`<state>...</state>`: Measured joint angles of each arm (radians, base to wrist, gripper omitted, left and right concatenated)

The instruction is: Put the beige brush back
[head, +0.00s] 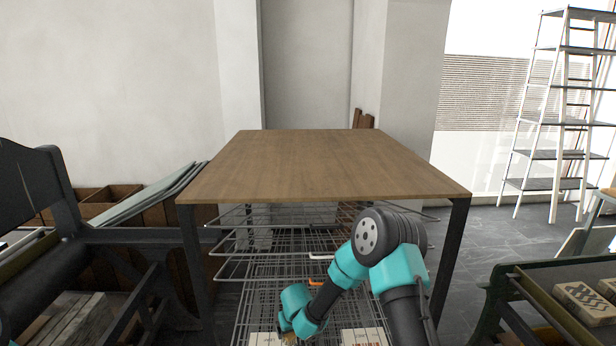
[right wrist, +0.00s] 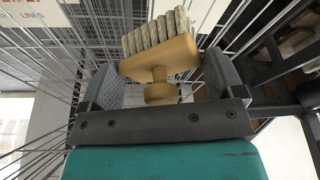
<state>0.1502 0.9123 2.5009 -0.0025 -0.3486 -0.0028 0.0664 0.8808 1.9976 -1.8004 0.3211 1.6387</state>
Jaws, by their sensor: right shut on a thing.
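The beige brush (right wrist: 165,58) has a block-shaped head with rows of pale bristles and a rounded knob handle. In the right wrist view it sits between the two dark fingers of my right gripper (right wrist: 158,78), which is shut on it. The bristles face away from the wrist. In the head view my right gripper (head: 290,338) is low at the bottom edge, in front of the wire rack (head: 285,268), and mostly hidden by its own arm. My left gripper is out of view.
A wooden-topped table (head: 325,165) stands above the rack's several wire shelves. White labelled cards (head: 364,337) show at the bottom of the rack. A dark press (head: 40,200) is at left, and a green-framed bench (head: 560,285) at right.

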